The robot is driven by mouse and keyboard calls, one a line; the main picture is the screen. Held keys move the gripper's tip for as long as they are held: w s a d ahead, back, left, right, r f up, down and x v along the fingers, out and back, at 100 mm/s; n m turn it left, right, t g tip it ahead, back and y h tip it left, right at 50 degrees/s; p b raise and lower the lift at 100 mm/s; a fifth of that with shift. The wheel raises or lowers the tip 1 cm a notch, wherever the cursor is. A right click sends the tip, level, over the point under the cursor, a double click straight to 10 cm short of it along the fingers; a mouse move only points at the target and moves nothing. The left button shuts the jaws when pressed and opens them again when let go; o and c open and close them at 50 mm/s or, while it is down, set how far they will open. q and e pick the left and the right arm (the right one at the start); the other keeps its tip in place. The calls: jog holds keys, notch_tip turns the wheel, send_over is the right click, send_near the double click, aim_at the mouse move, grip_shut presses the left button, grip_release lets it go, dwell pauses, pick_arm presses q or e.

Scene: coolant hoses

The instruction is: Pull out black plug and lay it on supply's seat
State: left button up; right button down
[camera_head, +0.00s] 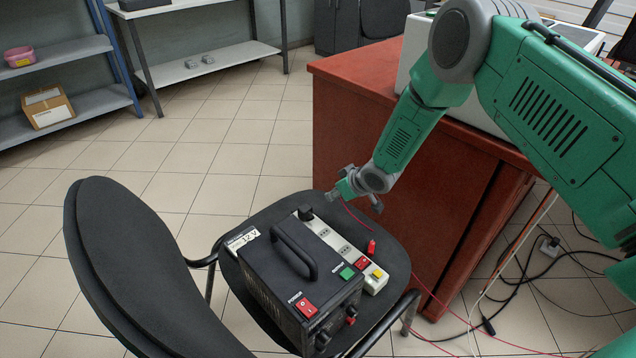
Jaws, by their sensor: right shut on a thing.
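A black plug (305,212) stands at the far end of the white power strip (335,242), seemingly in a socket. The black supply (290,268), marked 12 V, rests beside the strip on the dark chair seat (393,262). My right gripper (342,195) is above the seat's far edge, to the right of the black plug and apart from it in the picture. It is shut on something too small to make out. A red plug (371,247) stands near the strip's right side. My left gripper is not in view.
The chair's backrest (125,265) rises at the left. A red-brown desk (400,165) stands close behind the seat, beside my right arm. A thin red cable (432,293) runs from near my gripper past the seat to the floor. Bare seat shows at the right.

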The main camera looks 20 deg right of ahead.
jog(key=shift+d, duration=0.1)
jog(key=shift+d+f+b, duration=0.3)
jog(key=shift+f+b, duration=0.1)
jog(key=shift+f, duration=0.1)
jog(key=f+b, duration=0.4)
jog(key=f, duration=0.1)
jog(key=shift+a+f+b, duration=0.2)
jog(key=shift+a+b, duration=0.2)
jog(key=shift+d+f, duration=0.1)
jog(key=shift+f, duration=0.05)
jog(key=shift+d, duration=0.3)
jog(key=c, duration=1.4)
grip_release()
jog(key=shift+a, duration=0.25)
